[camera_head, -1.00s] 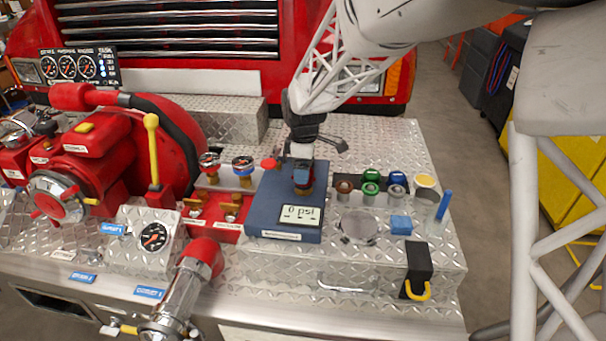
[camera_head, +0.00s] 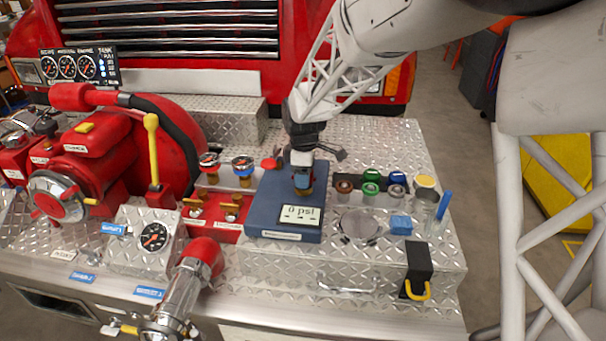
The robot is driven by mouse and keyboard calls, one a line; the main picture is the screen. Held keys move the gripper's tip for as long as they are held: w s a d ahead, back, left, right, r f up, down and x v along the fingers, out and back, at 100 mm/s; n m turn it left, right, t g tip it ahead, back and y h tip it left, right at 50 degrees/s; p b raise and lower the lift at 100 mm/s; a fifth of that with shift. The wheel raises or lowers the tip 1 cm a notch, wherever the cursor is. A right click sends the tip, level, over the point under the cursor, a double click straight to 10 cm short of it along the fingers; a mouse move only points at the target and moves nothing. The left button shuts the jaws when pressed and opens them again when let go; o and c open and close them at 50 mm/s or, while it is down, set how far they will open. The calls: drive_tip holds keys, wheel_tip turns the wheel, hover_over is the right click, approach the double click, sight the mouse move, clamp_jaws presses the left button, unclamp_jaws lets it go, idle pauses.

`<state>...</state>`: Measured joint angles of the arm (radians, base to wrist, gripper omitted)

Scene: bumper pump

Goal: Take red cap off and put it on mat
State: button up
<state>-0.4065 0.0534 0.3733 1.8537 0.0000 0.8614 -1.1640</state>
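My gripper (camera_head: 308,154) is above the blue gauge box, pointing down, with its dark fingers spread to left and right. Below it, a brass fitting with a blue upper part (camera_head: 303,181) stands on the box; contact with it cannot be told. A small red round piece (camera_head: 269,164) shows just left of the gripper at the box's back edge. A larger red cap (camera_head: 206,252) covers the upper end of a silver pipe elbow at front centre, well apart from the gripper. Which red piece is the task's cap is unclear. I cannot identify a mat with certainty; a flat grey disc (camera_head: 359,226) lies right of the box.
The blue gauge box (camera_head: 275,221) reads 0 psi. Coloured round fittings (camera_head: 371,182), a blue block (camera_head: 400,225) and a black block with a yellow hook (camera_head: 418,265) stand to the right. A yellow lever (camera_head: 153,150) and red pump (camera_head: 100,150) rise on the left.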

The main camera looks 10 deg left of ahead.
drive_tip(key=shift+c, duration=0.3)
drive_tip(key=n, duration=0.4)
drive_tip(key=shift+n, duration=0.6)
drive_tip(key=shift+n, duration=0.3)
drive_tip(key=n, duration=0.3)
drive_tip(key=shift+n, duration=0.8)
drive_tip(key=n, duration=0.3)
drive_tip(key=shift+n, duration=1)
